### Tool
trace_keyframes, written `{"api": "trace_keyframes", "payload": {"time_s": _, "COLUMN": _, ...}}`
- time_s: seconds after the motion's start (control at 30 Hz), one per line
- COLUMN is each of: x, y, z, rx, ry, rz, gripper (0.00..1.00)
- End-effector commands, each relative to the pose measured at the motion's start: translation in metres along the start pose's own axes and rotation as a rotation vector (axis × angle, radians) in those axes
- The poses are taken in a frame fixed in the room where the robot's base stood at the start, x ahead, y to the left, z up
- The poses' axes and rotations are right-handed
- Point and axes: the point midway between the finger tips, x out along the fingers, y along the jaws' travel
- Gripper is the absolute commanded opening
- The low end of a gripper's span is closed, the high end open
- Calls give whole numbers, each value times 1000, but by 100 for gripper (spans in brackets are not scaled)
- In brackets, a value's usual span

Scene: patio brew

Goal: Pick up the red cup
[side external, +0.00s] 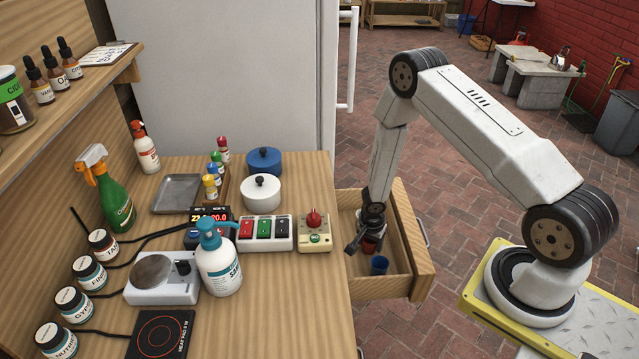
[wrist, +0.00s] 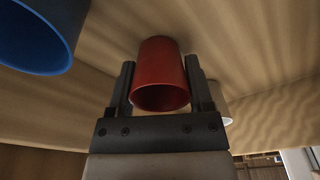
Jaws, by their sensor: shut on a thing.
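The red cup (wrist: 160,75) is between the two fingers of my gripper (wrist: 160,80) in the wrist view. My gripper is shut on it. In the side external view my gripper (side external: 366,238) points down into the open wooden drawer (side external: 422,270), and the red cup (side external: 370,246) shows partly behind it. The cup is inside the drawer's walls; I cannot tell whether it touches the drawer floor.
A blue cup (side external: 379,265) stands in the drawer close to my gripper, and it also shows in the wrist view (wrist: 40,35). A pale cup (wrist: 222,108) is partly hidden behind a finger. The wooden counter (side external: 310,290) beside the drawer holds a control box (side external: 314,235) and several bottles.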

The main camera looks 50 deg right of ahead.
Motion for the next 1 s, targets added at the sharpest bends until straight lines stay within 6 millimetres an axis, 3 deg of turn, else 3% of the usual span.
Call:
{"api": "trace_keyframes", "payload": {"time_s": 0.43, "x": -15, "y": 0, "z": -2, "rx": 2, "ry": 1, "rz": -1, "gripper": 12}}
{"api": "trace_keyframes", "payload": {"time_s": 1.0, "x": -76, "y": 0, "z": -9, "rx": 2, "ry": 1, "rz": -2, "gripper": 12}}
